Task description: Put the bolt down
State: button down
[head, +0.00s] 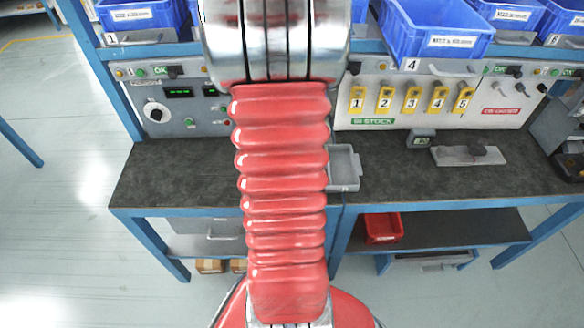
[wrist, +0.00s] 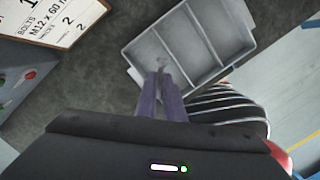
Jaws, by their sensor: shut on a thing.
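My gripper (wrist: 161,76) shows in the wrist view with its two purple fingers close together, shut on a small grey bolt (wrist: 162,58) at the tips. The bolt is small and partly hidden by the fingers. It shows against the left compartment of a grey divided tray (wrist: 188,9); I cannot tell whether it touches the tray floor. In the head view the grey tray (head: 345,187) lies on the dark bench top, just right of my red arm. My gripper and the bolt are hidden behind the arm there.
A card (wrist: 60,18) reading BOLTS M12 x 60 is at the wrist view's upper left. On the dark bench (head: 170,175), a grey plate (head: 450,157) holds a dark part at right. Blue bins (head: 440,30) stand on the shelf above. A red bin (head: 383,228) sits below. The left bench top is clear.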

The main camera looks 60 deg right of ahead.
jog(key=shift+f, duration=3.1)
jog(key=shift+f, duration=1.9)
jog(key=shift+f, duration=0.1)
jog(key=c, duration=1.9)
grip_release()
jog(key=shift+o, duration=0.2)
jog(key=r, duration=0.4)
jog(key=a+r, duration=0.1)
jog(key=r, duration=0.7)
jog(key=shift+w+a+r, duration=0.1)
jog(key=shift+w+a, duration=0.2)
jog(key=shift+a, duration=0.1)
